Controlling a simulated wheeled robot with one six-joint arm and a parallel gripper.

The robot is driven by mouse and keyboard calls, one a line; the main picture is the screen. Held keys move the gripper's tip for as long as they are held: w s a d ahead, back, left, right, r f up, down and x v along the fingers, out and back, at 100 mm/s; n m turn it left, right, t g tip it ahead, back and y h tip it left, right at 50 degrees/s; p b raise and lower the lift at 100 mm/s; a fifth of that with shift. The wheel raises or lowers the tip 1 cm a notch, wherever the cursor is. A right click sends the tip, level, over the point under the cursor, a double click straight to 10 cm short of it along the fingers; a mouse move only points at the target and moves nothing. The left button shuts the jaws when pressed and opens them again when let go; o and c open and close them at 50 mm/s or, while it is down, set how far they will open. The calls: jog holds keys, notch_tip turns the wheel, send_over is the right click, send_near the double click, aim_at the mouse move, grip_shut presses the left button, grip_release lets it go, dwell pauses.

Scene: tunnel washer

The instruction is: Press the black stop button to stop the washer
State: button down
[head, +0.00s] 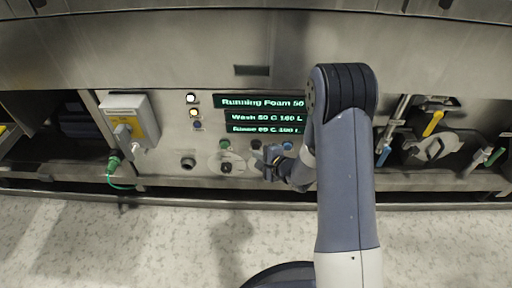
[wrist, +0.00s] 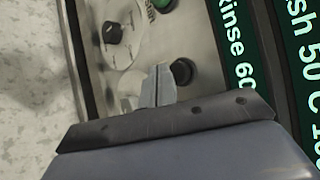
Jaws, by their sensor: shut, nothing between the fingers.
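The black stop button (head: 256,144) is on the washer's steel panel, just right of a green button (head: 224,143) and below the display lines. My gripper (head: 266,158) is shut and empty, in front of the panel just below and slightly right of the black button in the head view.
A black dial (head: 226,168) on a pale plate is lower left of the black button. Its neighbours are a blue button (head: 287,145), lamps (head: 194,112) and a grey-yellow box (head: 130,119).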

jog(key=shift+w, duration=0.15)
dwell(0.4)
jog(key=shift+w+p, duration=0.3)
jog(key=shift+p, duration=0.05)
jog(key=shift+w, duration=0.5)
dwell(0.6)
jog(key=shift+s, duration=0.95)
jog(key=shift+s+a, duration=0.1)
jog(key=shift+s, duration=2.4)
